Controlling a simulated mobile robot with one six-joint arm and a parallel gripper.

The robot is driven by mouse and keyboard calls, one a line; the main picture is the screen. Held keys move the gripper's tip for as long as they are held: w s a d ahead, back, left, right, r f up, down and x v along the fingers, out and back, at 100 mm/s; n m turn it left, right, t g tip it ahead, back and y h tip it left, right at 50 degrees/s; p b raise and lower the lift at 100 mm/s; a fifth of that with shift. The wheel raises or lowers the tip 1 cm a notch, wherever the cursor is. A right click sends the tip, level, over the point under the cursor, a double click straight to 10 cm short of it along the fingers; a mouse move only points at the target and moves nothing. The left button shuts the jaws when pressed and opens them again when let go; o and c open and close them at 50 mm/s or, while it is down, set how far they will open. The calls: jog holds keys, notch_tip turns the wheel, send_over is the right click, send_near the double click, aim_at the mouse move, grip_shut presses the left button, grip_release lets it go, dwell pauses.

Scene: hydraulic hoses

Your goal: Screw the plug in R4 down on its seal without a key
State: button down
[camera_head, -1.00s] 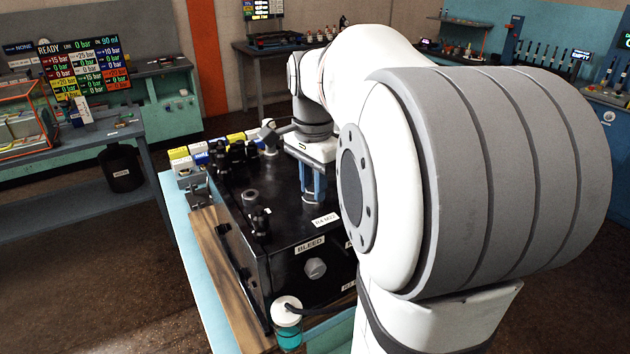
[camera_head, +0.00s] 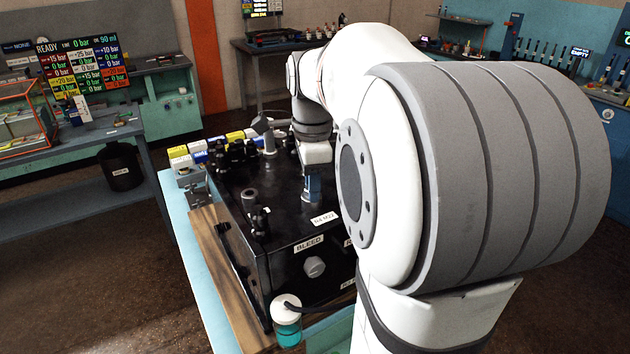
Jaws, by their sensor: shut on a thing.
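My gripper (camera_head: 312,188) points straight down over the top of a black block (camera_head: 285,275), near its right side. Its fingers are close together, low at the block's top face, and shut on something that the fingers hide. I take this to be the plug, but I cannot see it or its seal. A white label (camera_head: 324,219) lies on the block just in front of the fingers; its small print is hard to read. I cannot make out an R4 marking. My own arm covers the block's right part.
Black fittings (camera_head: 236,156) stand at the block's back left, and another upright fitting (camera_head: 256,210) at its left. A BLEED label and grey knob (camera_head: 315,267) are on the front face. A jar with teal liquid (camera_head: 288,334) stands in front. Coloured boxes (camera_head: 180,160) line the back.

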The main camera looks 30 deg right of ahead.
jog(key=shift+f+m, duration=0.25)
jog(key=shift+m, duration=0.05)
jog(key=c, duration=1.6)
grip_release()
jog(key=o, duration=0.5)
jog(key=shift+f, duration=0.1)
jog(key=r, duration=0.8)
jog(key=shift+w+d+r+b, duration=0.1)
jog(key=shift+w+r+b, duration=0.1)
jog(key=shift+r+b, duration=0.1)
